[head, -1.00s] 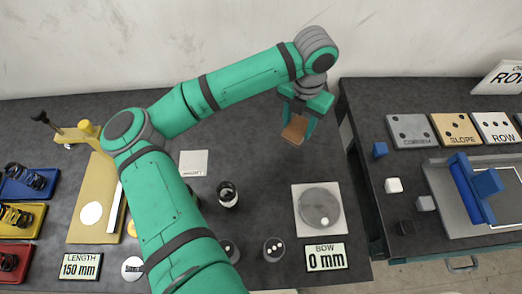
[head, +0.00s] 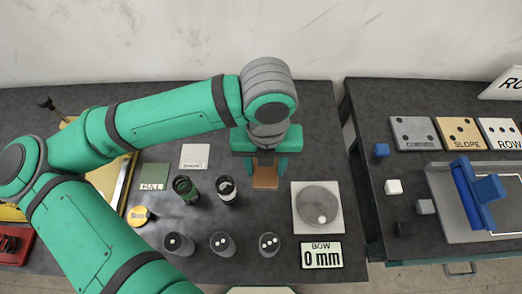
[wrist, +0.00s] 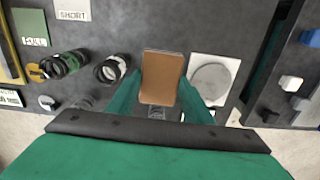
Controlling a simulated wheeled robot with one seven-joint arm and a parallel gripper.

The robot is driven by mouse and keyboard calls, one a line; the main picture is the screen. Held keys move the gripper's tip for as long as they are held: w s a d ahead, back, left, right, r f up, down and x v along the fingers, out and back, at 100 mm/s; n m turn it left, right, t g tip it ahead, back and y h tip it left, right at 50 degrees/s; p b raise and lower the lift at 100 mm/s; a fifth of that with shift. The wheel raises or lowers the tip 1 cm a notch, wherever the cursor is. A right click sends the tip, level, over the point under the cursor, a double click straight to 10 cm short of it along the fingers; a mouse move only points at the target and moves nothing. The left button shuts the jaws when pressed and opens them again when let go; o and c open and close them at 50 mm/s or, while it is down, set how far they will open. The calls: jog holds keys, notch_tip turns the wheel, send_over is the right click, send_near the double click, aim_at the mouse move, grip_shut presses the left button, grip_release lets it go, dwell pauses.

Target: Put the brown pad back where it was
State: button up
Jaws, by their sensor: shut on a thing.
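The brown pad (head: 265,177) is held between the fingers of my gripper (head: 265,165), above the dark table. In the wrist view the pad (wrist: 162,78) stands out between the two green fingers of the gripper (wrist: 160,98), with its flat brown face showing. A light square plate with a grey disc (head: 330,190) is just right of the pad in the head view. Two upright springs, one green-tinged (head: 185,189) and one dark and pale (head: 226,189), stand left of it. How high the pad is above the table is hard to tell.
Several dark weights with white dots (head: 222,243) stand at the front. A "BOW 0 mm" display (head: 321,255) is front right. A green card (head: 153,176) and white card (head: 194,157) lie left. A gap separates the right-hand table (head: 370,220).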

jog(key=shift+s+a, duration=0.15)
jog(key=shift+a, duration=0.05)
jog(key=w+f, duration=0.3)
jog(key=w, duration=0.1)
jog(key=w+f, duration=0.2)
jog(key=w, duration=0.2)
jog(key=w+f, duration=0.3)
jog(key=w, duration=0.1)
jog(key=shift+w+a+f, duration=0.15)
jog(key=shift+a+f, duration=0.2)
jog(key=shift+w+f, duration=0.25)
jog(key=shift+f, duration=0.1)
jog(key=shift+w+f, duration=0.2)
jog(key=shift+f, duration=0.7)
jog(key=shift+w+f, duration=0.15)
jog(key=shift+f, duration=0.75)
jog(key=shift+f, duration=0.15)
jog(key=o, duration=1.1)
